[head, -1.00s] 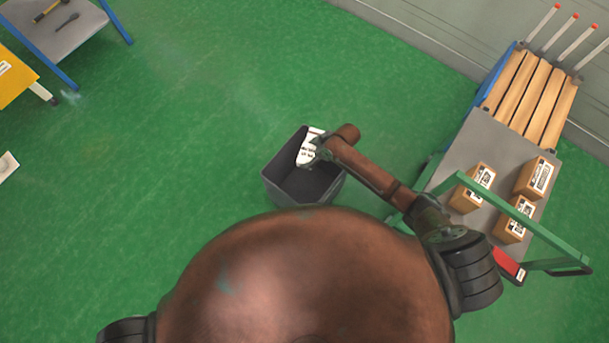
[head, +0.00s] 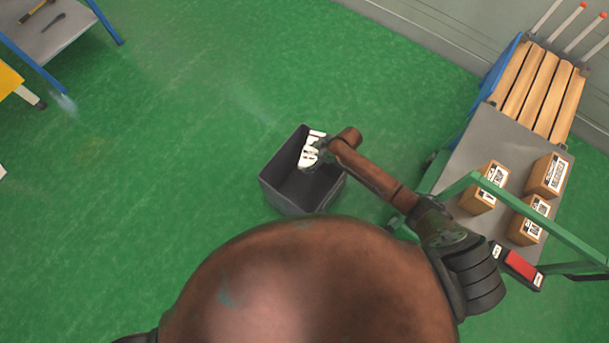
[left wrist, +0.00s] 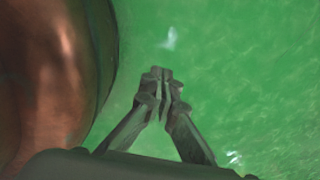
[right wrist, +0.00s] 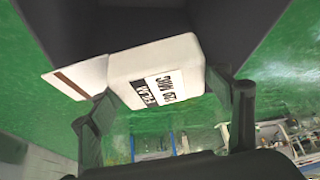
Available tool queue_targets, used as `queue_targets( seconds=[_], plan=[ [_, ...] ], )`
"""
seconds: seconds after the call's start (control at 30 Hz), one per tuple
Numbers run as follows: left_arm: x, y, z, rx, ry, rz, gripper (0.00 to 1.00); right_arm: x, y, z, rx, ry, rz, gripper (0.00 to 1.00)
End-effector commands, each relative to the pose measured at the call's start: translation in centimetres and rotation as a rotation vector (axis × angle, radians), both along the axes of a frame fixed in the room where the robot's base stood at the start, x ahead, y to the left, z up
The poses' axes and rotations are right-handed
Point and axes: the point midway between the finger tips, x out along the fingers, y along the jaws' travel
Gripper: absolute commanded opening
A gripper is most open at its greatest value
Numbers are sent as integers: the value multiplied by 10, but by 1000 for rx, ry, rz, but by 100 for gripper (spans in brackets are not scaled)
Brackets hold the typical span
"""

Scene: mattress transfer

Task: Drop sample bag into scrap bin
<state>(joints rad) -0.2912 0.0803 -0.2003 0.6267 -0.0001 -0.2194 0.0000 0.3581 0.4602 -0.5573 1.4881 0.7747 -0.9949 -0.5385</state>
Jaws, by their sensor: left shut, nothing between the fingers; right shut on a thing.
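The white sample bag (head: 309,154) with black lettering is held by my right gripper (head: 318,154) over the grey scrap bin (head: 284,191). In the right wrist view the bag (right wrist: 150,65) sits between the two fingers of the right gripper (right wrist: 165,105), with the dark bin wall (right wrist: 90,25) behind it. From the head view I cannot tell how far the bag is above the bin floor. My left gripper (left wrist: 162,82) shows only in the left wrist view, shut and empty above the green floor.
A cart with a green handle (head: 540,225) carries several cardboard boxes (head: 549,176) and stands to the right of the bin. A wooden-slatted rack (head: 540,95) is behind it. A grey-topped table (head: 50,30) is at the upper left. Open green floor lies left of the bin.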

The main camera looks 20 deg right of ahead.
Motion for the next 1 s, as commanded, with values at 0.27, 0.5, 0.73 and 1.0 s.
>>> queue_targets(
  seconds=[0.27,0.5,0.73,1.0],
  plan=[
    [-12,0,1,1,14,2,0,1,0,2,0,-2,0,79],
    [-15,1,1,2,19,3,0,1,0,2,0,-1,0,92],
    [-13,2,1,3,16,3,0,0,-1,2,0,-1,0,92],
    [-12,1,1,2,15,3,0,-7,-15,27,-3,-3,0,92]
  ],
)
